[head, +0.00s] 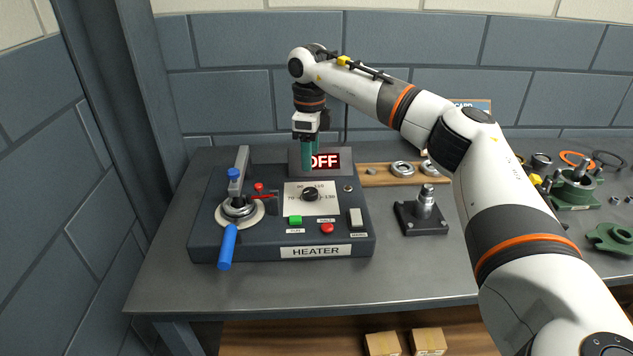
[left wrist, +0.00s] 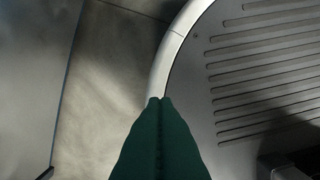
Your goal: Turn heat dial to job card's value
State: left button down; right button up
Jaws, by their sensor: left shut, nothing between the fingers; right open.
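The heat dial (head: 310,194) is a black knob on a white scale plate on the dark heater box (head: 215,190). The scale shows numbers up to 130 at the right; its pointer is too small to read. The display (head: 328,161) reads OFF in red. My right gripper (head: 307,168) is open, pointing down above and behind the dial, apart from it, partly covering the display. The job card (head: 470,104) at the back shows only its top edge; my right arm hides its value. My left gripper (left wrist: 160,100) is shut and empty over the floor, out of the head view.
The heater box also has a blue-handled lever (head: 227,246), a green button (head: 295,220), a red button (head: 327,228) and a pale switch (head: 355,217). A black block with a metal post (head: 424,205) stands to the right. Green parts (head: 575,187) lie further right.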

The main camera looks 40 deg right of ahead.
send_over(311, 191)
notch_tip(311, 191, down, 6)
jog(key=shift+a+r+p, duration=0.1)
jog(key=shift+r+p, duration=0.1)
jog(key=shift+p, duration=0.15)
notch_tip(311, 191, down, 4)
jog(key=shift+w+f, duration=0.1)
pick_arm(q)
jog(key=shift+s+a+r, duration=0.25)
jog(key=shift+a+r, duration=0.2)
jog(key=shift+r, duration=0.2)
pick_arm(e)
jog(key=shift+f, duration=0.1)
jog(key=c, duration=1)
pick_arm(q)
jog(key=shift+a+p, duration=0.25)
jog(key=shift+p, duration=0.05)
jog(key=shift+r, duration=0.15)
